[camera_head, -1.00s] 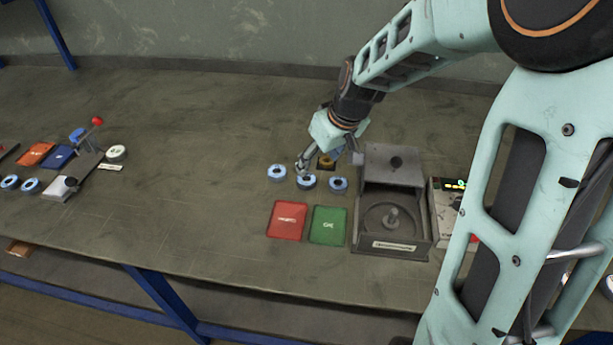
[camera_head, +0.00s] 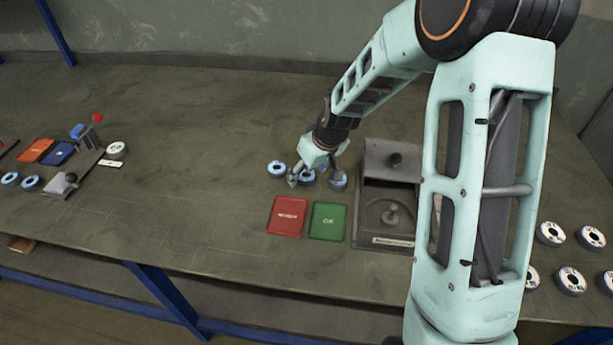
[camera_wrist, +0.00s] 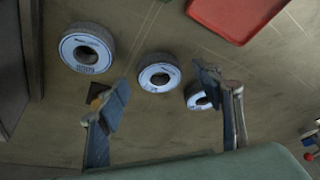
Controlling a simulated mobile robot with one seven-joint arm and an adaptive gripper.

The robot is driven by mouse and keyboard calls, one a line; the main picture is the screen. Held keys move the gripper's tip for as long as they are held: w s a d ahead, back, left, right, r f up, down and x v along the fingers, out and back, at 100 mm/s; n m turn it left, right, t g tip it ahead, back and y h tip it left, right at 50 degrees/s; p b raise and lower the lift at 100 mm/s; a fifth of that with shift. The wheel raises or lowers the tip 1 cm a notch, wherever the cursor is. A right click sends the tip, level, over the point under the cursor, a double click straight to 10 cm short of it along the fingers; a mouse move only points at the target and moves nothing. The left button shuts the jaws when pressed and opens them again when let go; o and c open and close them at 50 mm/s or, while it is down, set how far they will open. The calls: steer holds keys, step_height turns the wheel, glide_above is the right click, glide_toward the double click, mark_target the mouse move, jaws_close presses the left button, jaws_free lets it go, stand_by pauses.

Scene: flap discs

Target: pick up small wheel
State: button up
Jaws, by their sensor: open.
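Three blue-and-white ring wheels lie flat in a row on the table. In the head view the left wheel (camera_head: 271,168) is clear, the middle wheel (camera_head: 306,178) is partly hidden by my gripper (camera_head: 314,176), and the right wheel (camera_head: 337,183) is beside it. In the wrist view they show as a large wheel (camera_wrist: 69,48), a smaller middle wheel (camera_wrist: 146,76) and the smallest-looking wheel (camera_wrist: 198,107), partly covered by a finger. My gripper (camera_wrist: 165,95) is open and empty above the row, the middle wheel showing beyond the gap between its fingers.
A red tray (camera_head: 287,216) and a green tray (camera_head: 327,221) lie in front of the wheels. A grey machine (camera_head: 390,165) stands close on the right. More wheels (camera_head: 550,233) lie far right. A small amber piece (camera_wrist: 99,99) is beside a finger.

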steer(key=shift+f, duration=0.15)
steer(key=shift+c, duration=0.7)
steer(key=c, duration=1.2)
steer(key=shift+o, duration=0.2)
